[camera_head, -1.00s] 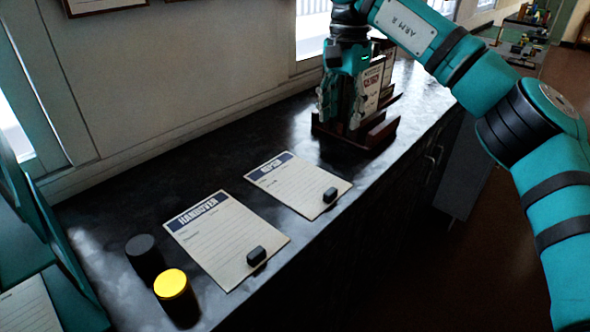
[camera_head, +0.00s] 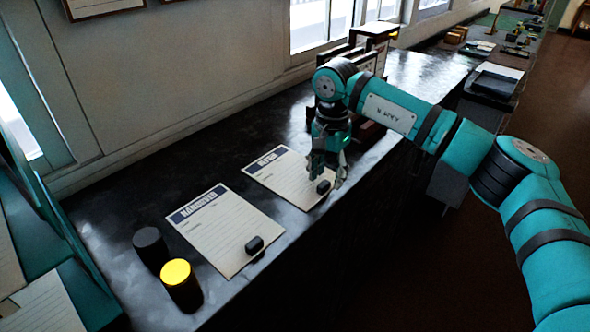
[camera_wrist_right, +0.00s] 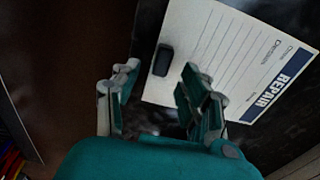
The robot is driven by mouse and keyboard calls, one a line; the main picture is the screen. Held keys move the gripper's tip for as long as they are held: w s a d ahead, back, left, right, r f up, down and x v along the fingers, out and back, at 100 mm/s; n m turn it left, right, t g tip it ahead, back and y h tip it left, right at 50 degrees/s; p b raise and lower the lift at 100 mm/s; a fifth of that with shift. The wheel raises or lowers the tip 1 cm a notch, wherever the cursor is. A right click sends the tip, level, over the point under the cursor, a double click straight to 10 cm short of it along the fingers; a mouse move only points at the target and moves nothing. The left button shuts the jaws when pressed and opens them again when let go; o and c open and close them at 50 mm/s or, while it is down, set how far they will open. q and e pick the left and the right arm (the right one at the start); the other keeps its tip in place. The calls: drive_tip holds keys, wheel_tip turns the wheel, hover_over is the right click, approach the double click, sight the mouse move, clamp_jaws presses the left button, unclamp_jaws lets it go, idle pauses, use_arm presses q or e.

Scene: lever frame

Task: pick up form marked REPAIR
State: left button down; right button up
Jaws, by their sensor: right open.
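The form marked REPAIR (camera_head: 283,170) lies flat on the dark counter; in the right wrist view (camera_wrist_right: 225,55) its blue heading reads REPAIR. A small black block (camera_head: 323,187) sits on its near end; it also shows in the right wrist view (camera_wrist_right: 163,60). My right gripper (camera_head: 326,182) is open and empty, above the near end of the form. In the right wrist view its fingers (camera_wrist_right: 155,90) are apart, with the block beyond them. I cannot tell how high they are. My left gripper is not in view.
A form marked HANDOVER (camera_head: 215,225) with its own black block (camera_head: 254,245) lies to the left on the dark counter (camera_head: 120,215). A black cylinder (camera_head: 150,247) and a yellow-topped one (camera_head: 180,285) stand further left. A rack (camera_head: 372,40) stands behind my right arm.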

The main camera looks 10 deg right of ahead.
drive_tip(key=shift+d+f, duration=0.1)
drive_tip(key=shift+f, duration=0.8)
clamp_jaws()
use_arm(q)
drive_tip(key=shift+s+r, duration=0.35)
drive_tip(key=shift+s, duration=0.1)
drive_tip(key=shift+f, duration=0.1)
use_arm(e)
drive_tip(key=shift+r, duration=0.1)
